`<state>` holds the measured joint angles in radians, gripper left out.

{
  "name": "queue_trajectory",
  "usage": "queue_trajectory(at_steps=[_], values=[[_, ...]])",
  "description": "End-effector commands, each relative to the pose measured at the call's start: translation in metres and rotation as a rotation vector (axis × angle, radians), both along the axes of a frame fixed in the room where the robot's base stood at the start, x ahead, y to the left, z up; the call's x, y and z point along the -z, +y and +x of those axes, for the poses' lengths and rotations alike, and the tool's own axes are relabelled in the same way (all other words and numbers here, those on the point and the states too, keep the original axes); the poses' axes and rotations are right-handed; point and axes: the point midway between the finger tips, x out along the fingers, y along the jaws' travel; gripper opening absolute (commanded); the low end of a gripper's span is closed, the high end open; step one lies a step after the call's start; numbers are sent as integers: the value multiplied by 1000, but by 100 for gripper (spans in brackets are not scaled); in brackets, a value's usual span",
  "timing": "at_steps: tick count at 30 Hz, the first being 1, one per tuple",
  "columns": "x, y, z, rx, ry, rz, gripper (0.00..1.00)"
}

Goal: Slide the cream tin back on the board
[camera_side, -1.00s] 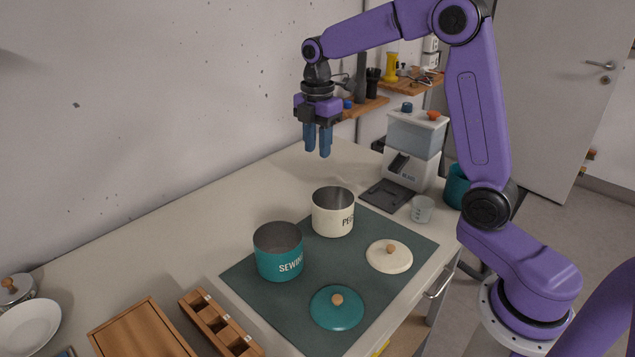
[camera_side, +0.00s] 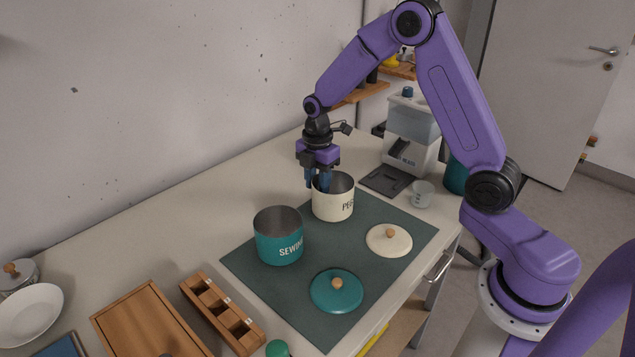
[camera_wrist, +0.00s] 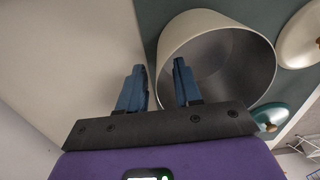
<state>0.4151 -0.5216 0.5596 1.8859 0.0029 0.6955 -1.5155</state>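The cream tin (camera_side: 331,208), lidless, with dark lettering, stands upright at the back edge of the dark green board (camera_side: 370,227). It also shows in the wrist view (camera_wrist: 182,37), with its empty grey inside visible. My gripper (camera_side: 316,184) is pointing down at the tin's left rim, fingers apart. In the wrist view my gripper (camera_wrist: 159,66) has its left finger outside the tin and its right finger over the opening, with the rim seemingly between them. I cannot tell whether either finger touches the wall.
A teal tin (camera_side: 279,241) stands left of the cream tin. The cream lid (camera_side: 375,242) and teal lid (camera_side: 325,293) lie on the board in front. A bead dispenser (camera_side: 410,135) and small cup (camera_side: 422,194) stand to the right. The counter behind is clear.

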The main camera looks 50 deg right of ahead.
Motion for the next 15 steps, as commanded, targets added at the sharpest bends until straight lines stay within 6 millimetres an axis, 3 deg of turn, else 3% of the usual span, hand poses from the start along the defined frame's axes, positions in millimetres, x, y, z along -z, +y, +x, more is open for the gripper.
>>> queue_trajectory(at_steps=[11, 14, 15], values=[[3, 0, 0, 0, -1, 0, 34], [3, 0, 0, 0, -1, 0, 1], [3, 0, 0, 0, -1, 0, 0]])
